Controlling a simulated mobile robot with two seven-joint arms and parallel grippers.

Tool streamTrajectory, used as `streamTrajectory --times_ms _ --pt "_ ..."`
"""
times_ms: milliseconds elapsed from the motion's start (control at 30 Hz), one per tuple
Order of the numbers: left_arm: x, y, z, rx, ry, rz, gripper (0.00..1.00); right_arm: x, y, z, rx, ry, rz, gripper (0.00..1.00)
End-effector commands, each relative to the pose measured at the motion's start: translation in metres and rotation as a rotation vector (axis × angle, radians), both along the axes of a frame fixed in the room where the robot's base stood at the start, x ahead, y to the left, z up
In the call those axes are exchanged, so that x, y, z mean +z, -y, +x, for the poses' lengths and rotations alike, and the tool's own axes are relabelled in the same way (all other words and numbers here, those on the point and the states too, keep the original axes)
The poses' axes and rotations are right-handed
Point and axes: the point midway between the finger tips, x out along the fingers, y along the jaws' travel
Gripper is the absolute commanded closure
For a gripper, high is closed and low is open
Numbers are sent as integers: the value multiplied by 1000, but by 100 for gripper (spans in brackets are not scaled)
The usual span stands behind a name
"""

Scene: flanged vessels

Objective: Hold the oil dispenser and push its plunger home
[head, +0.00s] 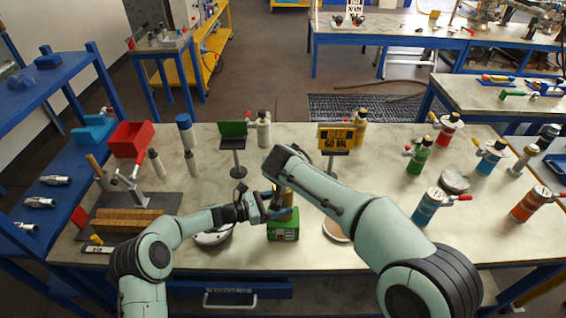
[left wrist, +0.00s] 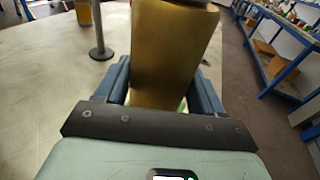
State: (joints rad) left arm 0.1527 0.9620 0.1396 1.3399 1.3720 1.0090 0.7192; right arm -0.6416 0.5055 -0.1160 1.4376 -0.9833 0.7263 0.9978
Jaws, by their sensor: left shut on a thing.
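The oil dispenser shows a gold body (head: 286,197) at the front middle of the table, just above a green labelled box (head: 283,228). I cannot tell whether the green box is part of it. In the left wrist view the gold body (left wrist: 170,55) fills the space between two blue fingers. My left gripper (head: 268,205) is shut on this gold body from the left. A dark edge shows at its top in the left wrist view; the plunger itself is not clear. My right arm reaches over from the right, and its gripper end is mostly hidden behind the arm near the dispenser's top.
Round plates (head: 212,236) lie partly hidden on both sides of the dispenser. A green sign stand (head: 233,130) and a yellow sign stand (head: 336,138) rise behind it. Red, green, blue and orange bottles (head: 430,207) stand at right. A clamp (head: 130,185) and red bin (head: 130,138) are at left.

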Motion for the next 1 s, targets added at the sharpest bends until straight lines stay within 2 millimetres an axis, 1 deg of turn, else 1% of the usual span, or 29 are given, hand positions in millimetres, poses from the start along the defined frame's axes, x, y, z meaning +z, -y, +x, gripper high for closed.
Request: streamTrajectory --times_ms 33,667,767,1000 --pt "0 1 -1 -3 -1 -2 56 -4 0 0 -1 -4 -2 100" --pt "0 1 -1 -3 -1 -2 56 -29 0 0 -1 -3 -2 100" --pt "0 1 -1 -3 -1 -2 56 -26 0 0 -1 -2 0 100" --pt "0 1 0 -2 0 -2 56 -2 0 0 -1 2 1 100"
